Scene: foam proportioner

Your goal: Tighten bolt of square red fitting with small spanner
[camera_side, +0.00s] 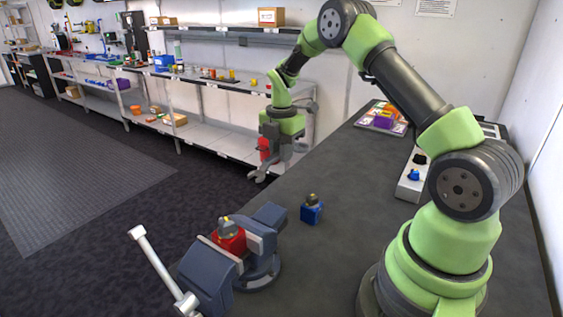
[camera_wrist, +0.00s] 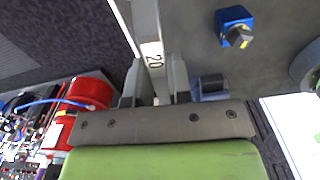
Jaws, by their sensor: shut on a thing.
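The square red fitting (camera_side: 231,241) is clamped in the jaws of a blue-grey vise (camera_side: 262,243) near the table edge, with a grey and yellow bolt (camera_side: 227,224) standing up from its top. My gripper (camera_side: 283,163) is in the air, behind and above the vise, apart from the red fitting. In the wrist view my gripper (camera_wrist: 155,78) is shut on a pale grey spanner (camera_wrist: 151,42) marked "20", which points away from the fingers. The spanner's far end is out of that view. The red fitting is not seen in the wrist view.
A blue fitting (camera_side: 312,212) with a dark and yellow top stands on the table right of the vise; it also shows in the wrist view (camera_wrist: 234,22). The vise handle (camera_side: 158,262) sticks up at left. A control box (camera_side: 411,178) and coloured parts (camera_side: 384,118) lie farther right and back.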

